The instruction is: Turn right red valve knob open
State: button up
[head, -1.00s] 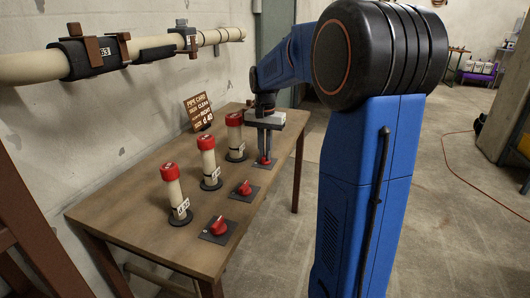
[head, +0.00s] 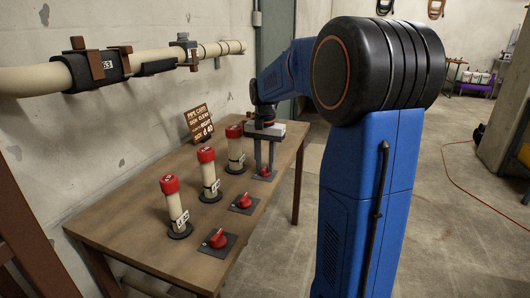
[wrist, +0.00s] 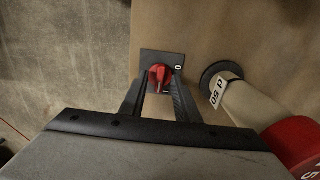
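The right red valve knob (head: 264,173) sits on a dark square plate at the far end of the wooden table. In the wrist view the knob (wrist: 160,76) stands between my gripper's fingers, its ridge running roughly up and down the picture. A 0 mark is to its right on the plate (wrist: 163,56). My gripper (head: 265,166) points down over the knob. Its fingers are spread, one on each side, with a gap beside the knob in the wrist view (wrist: 159,90). Two other red knobs, the middle one (head: 244,202) and the near one (head: 218,239), stand on their own plates.
Three upright beige pipes with red caps (head: 177,208) (head: 209,174) (head: 236,149) stand left of the knobs. A brown card (head: 198,124) stands behind them. A beige wall pipe (head: 150,65) with dark clamps runs above the table (head: 130,215).

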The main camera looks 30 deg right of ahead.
aim_at(265, 167)
notch_tip(265, 167, up, 17)
jog(key=shift+r, duration=0.15)
dwell(0.4)
dwell(0.4)
jog(key=s+a+f+n+t, duration=0.1)
jog(key=s+a+f+n, duration=0.2)
jog(key=s, duration=0.7)
jog(key=s+a+f+n+t, duration=0.2)
jog(key=s+a+f+n, duration=0.2)
jog(key=s+a+f, duration=0.3)
jog(key=s+a+f+n+t, duration=0.1)
jog(key=s+a+f+n, duration=0.2)
jog(key=s+f, duration=0.7)
jog(key=s+a, duration=0.2)
jog(key=s, duration=0.1)
jog(key=shift+a+n+t, duration=0.3)
jog(key=shift+t, duration=0.1)
